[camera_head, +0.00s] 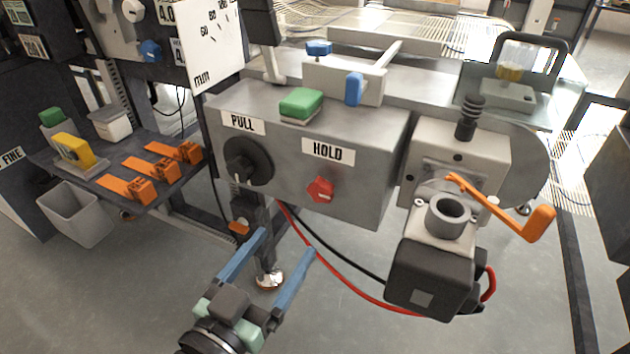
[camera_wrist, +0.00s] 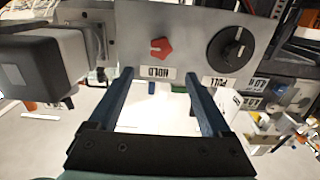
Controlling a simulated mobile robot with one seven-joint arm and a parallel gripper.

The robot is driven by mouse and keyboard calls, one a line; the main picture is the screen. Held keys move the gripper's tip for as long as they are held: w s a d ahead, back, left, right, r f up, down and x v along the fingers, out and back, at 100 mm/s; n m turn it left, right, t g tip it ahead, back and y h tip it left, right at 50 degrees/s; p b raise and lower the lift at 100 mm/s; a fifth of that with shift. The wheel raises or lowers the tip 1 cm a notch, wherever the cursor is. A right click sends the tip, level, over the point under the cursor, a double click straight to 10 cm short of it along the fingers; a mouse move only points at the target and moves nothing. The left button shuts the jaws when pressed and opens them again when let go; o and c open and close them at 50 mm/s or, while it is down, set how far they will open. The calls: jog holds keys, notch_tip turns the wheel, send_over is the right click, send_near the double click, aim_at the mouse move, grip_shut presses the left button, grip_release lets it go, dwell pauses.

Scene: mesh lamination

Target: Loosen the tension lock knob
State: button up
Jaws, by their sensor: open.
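A red lobed knob (camera_head: 320,189) sits on the front of a grey box (camera_head: 370,150), just below a HOLD label (camera_head: 328,150). It also shows in the wrist view (camera_wrist: 161,48), where the picture is upside down. A black dial knob (camera_head: 248,162) is left of it, under a PULL label. No label in view names a tension lock. My gripper (camera_head: 287,246) is open and empty, with two blue fingers pointing up toward the box. It is below and in front of the red knob, apart from it. In the wrist view my gripper (camera_wrist: 160,76) has the red knob beyond its fingertips.
An orange crank (camera_head: 510,213) and a black motor block (camera_head: 432,278) stand right of the box. Red and black cables (camera_head: 335,268) hang below it. A green button (camera_head: 301,103) and blue levers are on top. A shelf with orange clamps (camera_head: 150,170) is at left.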

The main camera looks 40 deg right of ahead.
aim_at(319, 193)
jog(key=b+x, duration=0.2)
jog(key=x, duration=1)
jog(key=shift+w+d+r, duration=0.1)
jog(key=shift+w+d, duration=0.15)
jog(key=shift+d, duration=0.05)
grip_shut()
